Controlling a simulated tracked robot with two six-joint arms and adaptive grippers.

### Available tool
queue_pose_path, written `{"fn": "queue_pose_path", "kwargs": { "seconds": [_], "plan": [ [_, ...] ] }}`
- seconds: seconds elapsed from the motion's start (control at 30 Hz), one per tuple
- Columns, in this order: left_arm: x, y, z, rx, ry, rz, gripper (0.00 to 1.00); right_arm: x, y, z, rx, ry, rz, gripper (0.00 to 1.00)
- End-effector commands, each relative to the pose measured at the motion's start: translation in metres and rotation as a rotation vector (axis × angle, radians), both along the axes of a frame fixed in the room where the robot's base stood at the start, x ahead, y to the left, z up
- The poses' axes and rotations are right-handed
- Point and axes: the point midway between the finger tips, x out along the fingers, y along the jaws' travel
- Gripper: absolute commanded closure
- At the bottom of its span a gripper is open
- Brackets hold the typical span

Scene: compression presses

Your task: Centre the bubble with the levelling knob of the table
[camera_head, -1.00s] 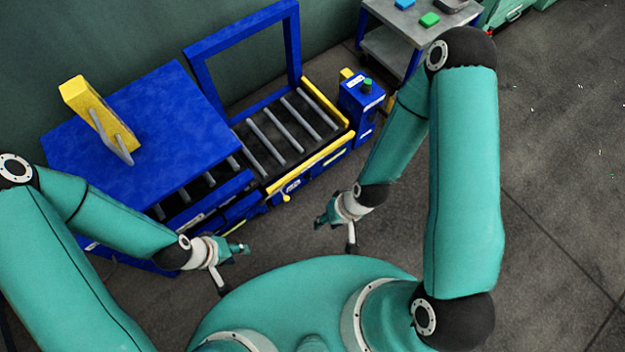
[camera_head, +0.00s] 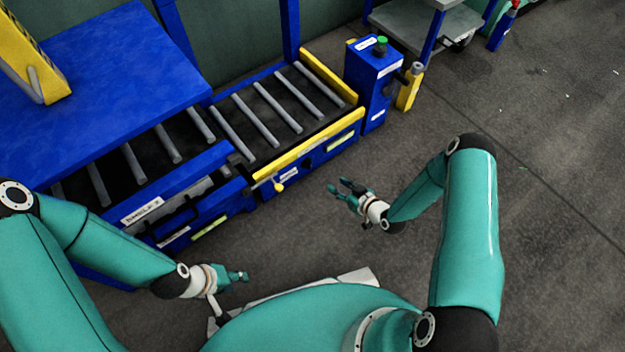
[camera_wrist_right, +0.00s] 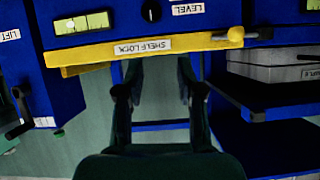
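The table is a blue roller frame. In the head view its front panel carries a yellow-green level vial (camera_head: 341,143), a small dark levelling knob (camera_head: 308,162) and a label. In the right wrist view, which is upside down, the vial (camera_wrist_right: 83,23) and black knob (camera_wrist_right: 151,10) sit at the top beside the LEVEL label (camera_wrist_right: 188,9).
A yellow SHELF LOCK bar (camera_wrist_right: 150,44) with a ball handle (camera_wrist_right: 235,34) runs close to the knob. A blue LIFT box (camera_head: 374,75) with a green button stands at the table's right end. A grey trolley (camera_head: 430,22) is behind it. Floor at right is clear.

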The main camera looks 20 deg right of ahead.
Motion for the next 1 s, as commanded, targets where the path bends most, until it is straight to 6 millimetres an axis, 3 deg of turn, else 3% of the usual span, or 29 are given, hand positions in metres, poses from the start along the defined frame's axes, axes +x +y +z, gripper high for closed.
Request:
{"fn": "queue_pose_path", "kwargs": {
  "seconds": [0.03, 0.1, 0.47, 1.0],
  "plan": [
    [0.0, 0.0, -0.021, 0.0, -0.001, 0.0, 0.6, 0.001, -0.005, -0.023, -0.01, -0.032, 0.001, 0.62],
    [0.0, 0.0, -0.029, 0.0, -0.001, 0.0, 0.6, 0.003, -0.009, -0.03, -0.02, -0.068, 0.004, 0.62],
    [0.0, 0.0, -0.044, 0.0, -0.001, 0.0, 0.6, 0.025, -0.004, -0.045, -0.034, -0.108, 0.014, 0.62],
    [0.0, 0.0, -0.095, 0.0, 0.0, 0.0, 0.6, 0.122, 0.031, -0.089, -0.032, -0.109, 0.012, 0.62]
  ]
}}
